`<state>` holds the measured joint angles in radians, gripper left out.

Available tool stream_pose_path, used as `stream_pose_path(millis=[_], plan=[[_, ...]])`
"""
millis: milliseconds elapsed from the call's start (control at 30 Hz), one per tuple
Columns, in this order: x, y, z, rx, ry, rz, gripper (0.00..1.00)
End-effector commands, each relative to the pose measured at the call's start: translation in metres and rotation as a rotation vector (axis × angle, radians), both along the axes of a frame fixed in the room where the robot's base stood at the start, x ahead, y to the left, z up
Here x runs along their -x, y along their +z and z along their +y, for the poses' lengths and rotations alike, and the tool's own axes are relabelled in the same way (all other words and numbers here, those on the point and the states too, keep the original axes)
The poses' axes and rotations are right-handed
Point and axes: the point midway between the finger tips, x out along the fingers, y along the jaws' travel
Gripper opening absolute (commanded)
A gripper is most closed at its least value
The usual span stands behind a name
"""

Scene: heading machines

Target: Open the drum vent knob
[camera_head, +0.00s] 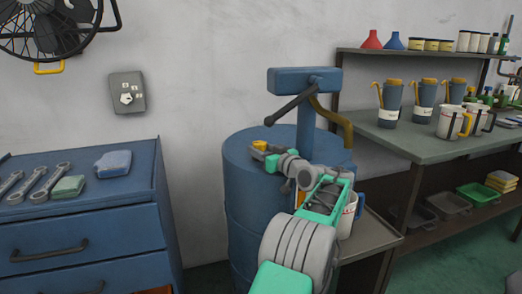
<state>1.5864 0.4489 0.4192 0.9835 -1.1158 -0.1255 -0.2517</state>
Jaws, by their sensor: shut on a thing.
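The blue drum (243,195) stands upright in the middle of the head view. A small yellow-orange vent knob (259,145) shows at the left of its top. My gripper (264,151) reaches over the drum top from the lower right and is shut on the knob, which its fingers partly hide. I cannot tell how far the knob is turned.
A blue pump (304,80) with a dark lever (296,101) and a brass spout (336,120) rises from the drum behind my gripper. A white mug (348,218) stands on a low table at right. A blue drawer cabinet (75,215) is at left.

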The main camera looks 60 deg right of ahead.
Motion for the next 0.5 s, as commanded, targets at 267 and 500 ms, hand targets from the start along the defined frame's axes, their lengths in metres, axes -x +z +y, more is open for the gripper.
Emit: stream_pose_path(millis=[267,500], plan=[[0.0002,0.0007,-0.0004,0.0,-0.002,-0.001,0.66],[0.0013,0.0005,-0.0003,0.0,-0.002,-0.001,0.67]])
